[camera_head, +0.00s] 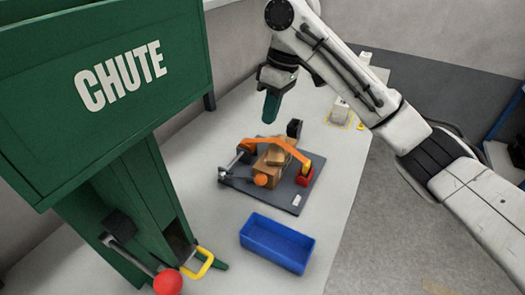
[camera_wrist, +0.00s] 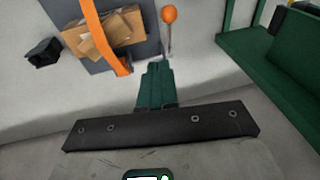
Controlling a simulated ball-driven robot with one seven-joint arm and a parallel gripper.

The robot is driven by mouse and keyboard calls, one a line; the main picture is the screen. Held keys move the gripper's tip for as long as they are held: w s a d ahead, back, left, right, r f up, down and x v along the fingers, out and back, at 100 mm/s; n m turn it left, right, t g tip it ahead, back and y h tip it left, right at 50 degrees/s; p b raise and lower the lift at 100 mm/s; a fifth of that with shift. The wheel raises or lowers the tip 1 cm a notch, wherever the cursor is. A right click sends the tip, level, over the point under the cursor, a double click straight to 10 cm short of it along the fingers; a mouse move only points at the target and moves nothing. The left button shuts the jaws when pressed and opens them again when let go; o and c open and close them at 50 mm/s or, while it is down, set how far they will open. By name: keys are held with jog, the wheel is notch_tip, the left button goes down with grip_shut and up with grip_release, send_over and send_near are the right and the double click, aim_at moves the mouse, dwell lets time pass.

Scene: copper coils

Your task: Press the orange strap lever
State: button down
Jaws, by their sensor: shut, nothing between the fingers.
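The strap device stands on a dark grey base plate (camera_head: 290,202) on the table. Its orange strap (camera_head: 273,142) arches over brown cardboard boxes (camera_head: 272,165). A lever with an orange ball knob (camera_head: 261,180) sits at the front left of the boxes; the knob also shows in the wrist view (camera_wrist: 169,14) on a thin metal rod, beyond my fingertips. My gripper (camera_head: 270,106) is above and behind the device, apart from it, its green fingers pointing down. In the wrist view the fingers (camera_wrist: 157,68) are closed together and empty.
A blue bin (camera_head: 277,243) lies in front of the device. A green chute (camera_head: 110,90) with a red-knobbed lever (camera_head: 167,282) and a yellow handle (camera_head: 204,262) fills the left. Small white items (camera_head: 341,110) stand at the back right. The table around the plate is mostly clear.

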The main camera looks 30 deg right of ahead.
jog(key=s+x, duration=0.2)
jog(key=x, duration=1.1)
jog(key=shift+s+f+p, duration=0.15)
jog(key=shift+s+p, duration=0.05)
jog(key=shift+p, duration=0.1)
